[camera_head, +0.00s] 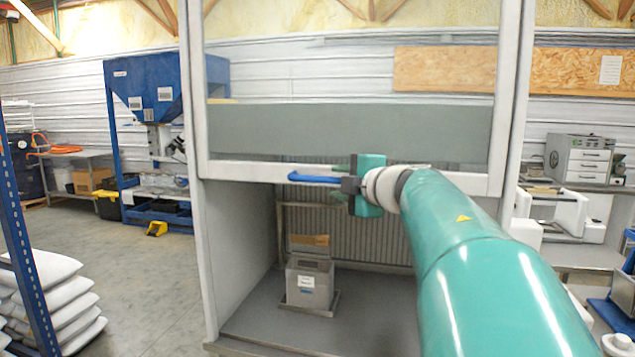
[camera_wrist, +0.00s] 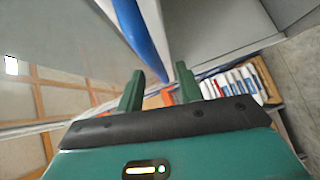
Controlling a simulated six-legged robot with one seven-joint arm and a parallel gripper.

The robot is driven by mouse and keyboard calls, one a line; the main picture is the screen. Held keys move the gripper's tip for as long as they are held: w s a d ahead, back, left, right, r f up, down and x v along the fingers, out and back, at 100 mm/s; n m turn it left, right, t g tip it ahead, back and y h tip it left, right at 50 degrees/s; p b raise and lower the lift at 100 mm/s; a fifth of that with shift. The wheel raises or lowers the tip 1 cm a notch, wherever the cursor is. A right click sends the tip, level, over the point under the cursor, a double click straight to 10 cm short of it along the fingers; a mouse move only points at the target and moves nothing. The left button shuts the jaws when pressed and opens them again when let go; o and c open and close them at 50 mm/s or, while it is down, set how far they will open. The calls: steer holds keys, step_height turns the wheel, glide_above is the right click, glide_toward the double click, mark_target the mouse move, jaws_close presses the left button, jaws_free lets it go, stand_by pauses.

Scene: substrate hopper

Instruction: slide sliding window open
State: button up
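The sliding window (camera_head: 480,181) is the framed glass sash of a grey cabinet; its lower edge stands above an open space. A blue handle (camera_head: 312,178) runs along the middle of that lower edge. My gripper (camera_head: 341,183) is at the handle's right end. In the wrist view the blue handle (camera_wrist: 141,36) comes down from the top towards the gap between the two green fingers of my gripper (camera_wrist: 160,84). The fingers are apart. The right end of the handle is partly hidden by my gripper, and I cannot tell whether the fingers touch it.
Inside the cabinet a small grey box (camera_head: 309,284) stands on the floor. A blue hopper (camera_head: 150,88) is behind to the left. White sacks (camera_head: 55,300) are stacked at the left. A bench with grey drawers (camera_head: 585,160) is at the right.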

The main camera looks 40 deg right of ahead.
steer(key=s+a+r, duration=0.1)
steer(key=s, duration=0.9)
steer(key=shift+s+r, duration=0.2)
steer(key=shift+r, duration=0.05)
steer(key=shift+a, duration=0.15)
steer(key=w+a+m+t+h, duration=0.2)
steer(key=w+a+m+h, duration=0.25)
steer(key=m, duration=0.35)
steer(key=a+f+m+g, duration=0.4)
steer(key=a+f+m, duration=0.2)
steer(key=f, duration=0.4)
steer(key=s+a+f+g+y, duration=0.3)
steer(key=s+a+f, duration=0.3)
steer(key=a+f, duration=0.3)
steer(key=s+a+f+m+g+y, duration=0.1)
steer(key=s+a+f+g+y, duration=0.2)
steer(key=a+f, duration=0.7)
steer(key=s+f+g, duration=0.1)
steer(key=s+g, duration=0.1)
steer(key=s, duration=0.1)
steer(key=shift+a+f+g, duration=0.2)
steer(key=shift+f+g, duration=0.1)
steer(key=shift+f, duration=0.1)
